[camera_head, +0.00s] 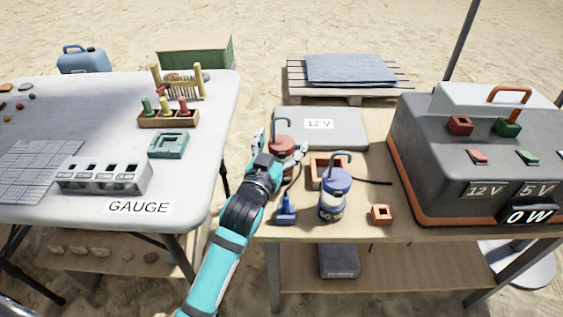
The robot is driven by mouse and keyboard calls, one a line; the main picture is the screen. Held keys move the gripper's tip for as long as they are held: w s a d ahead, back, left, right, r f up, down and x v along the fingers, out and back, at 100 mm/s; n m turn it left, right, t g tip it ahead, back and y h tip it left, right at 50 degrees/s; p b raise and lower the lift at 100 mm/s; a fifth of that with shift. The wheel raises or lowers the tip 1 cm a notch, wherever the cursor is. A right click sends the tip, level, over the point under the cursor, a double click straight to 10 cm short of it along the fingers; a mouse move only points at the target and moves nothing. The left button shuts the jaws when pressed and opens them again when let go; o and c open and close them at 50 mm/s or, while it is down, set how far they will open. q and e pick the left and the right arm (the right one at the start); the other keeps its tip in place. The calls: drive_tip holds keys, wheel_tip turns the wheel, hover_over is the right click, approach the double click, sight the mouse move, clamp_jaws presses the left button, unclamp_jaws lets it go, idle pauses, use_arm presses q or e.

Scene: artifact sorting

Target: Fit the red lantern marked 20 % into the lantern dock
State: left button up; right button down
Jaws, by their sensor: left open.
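The red lantern (283,144) with a grey hook handle stands at the left part of the right-hand table, in front of the grey 12 V panel. My left gripper (281,147) is open, with one finger on either side of this lantern; I cannot tell whether they touch it. The lantern's lower part and any mark are hidden by the gripper. An orange square frame (317,172), possibly the lantern dock, lies just right of the gripper, partly hidden by a blue lantern (336,182). The blue lantern's label is only partly readable. My right gripper is out of view.
A blue plug-like piece (286,211) and a small orange socket (381,215) lie near the table's front edge. The 12 V panel (345,140) is behind. A large dark console (440,165) fills the right. The GAUGE table (205,190) stands left, across a gap.

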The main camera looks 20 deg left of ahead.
use_arm(q)
drive_tip(key=shift+w, duration=0.1)
drive_tip(key=shift+c, duration=0.2)
drive_tip(key=c, duration=1.6)
drive_tip(key=shift+r, duration=0.1)
clamp_jaws()
